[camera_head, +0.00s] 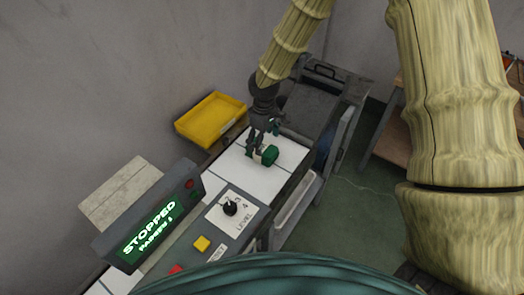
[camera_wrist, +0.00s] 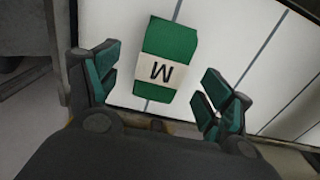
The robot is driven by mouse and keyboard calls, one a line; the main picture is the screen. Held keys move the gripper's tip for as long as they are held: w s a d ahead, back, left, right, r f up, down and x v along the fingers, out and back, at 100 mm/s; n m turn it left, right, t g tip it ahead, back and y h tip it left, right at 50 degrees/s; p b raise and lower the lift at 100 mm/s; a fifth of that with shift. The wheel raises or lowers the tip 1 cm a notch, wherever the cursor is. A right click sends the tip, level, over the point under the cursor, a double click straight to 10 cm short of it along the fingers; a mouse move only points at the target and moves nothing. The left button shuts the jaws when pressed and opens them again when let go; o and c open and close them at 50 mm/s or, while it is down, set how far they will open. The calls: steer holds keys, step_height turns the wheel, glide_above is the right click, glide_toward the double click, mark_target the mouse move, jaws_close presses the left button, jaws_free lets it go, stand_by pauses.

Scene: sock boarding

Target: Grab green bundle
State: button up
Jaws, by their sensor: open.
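The green bundle (camera_wrist: 167,51) lies on a white slatted surface (camera_wrist: 245,32). A pale band (camera_wrist: 161,71) with a letter M wraps it. In the head view, the bundle (camera_head: 270,156) sits on the white top of the machine. My gripper (camera_wrist: 160,92) is open, with teal-padded fingers on either side of the bundle's near end in the wrist view. The bundle lies between and partly beyond the fingertips, and I see a gap on each side. In the head view, my gripper (camera_head: 263,140) is close over the bundle and hides part of it.
A yellow bin (camera_head: 211,119) stands behind the white surface. A display (camera_head: 150,222) reading STOPPED and a control panel with a dial (camera_head: 230,208) and a yellow button (camera_head: 202,244) are at the near left. A dark cart (camera_head: 318,100) is beyond my gripper.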

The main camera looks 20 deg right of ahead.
mark_target(263, 147)
steer(key=shift+s+a+f+p, duration=0.1)
steer(key=shift+f+p, duration=0.85)
steer(key=shift+f, duration=1.5)
steer(key=c, duration=1.3)
steer(key=shift+o, duration=0.2)
steer(key=shift+r, duration=0.15)
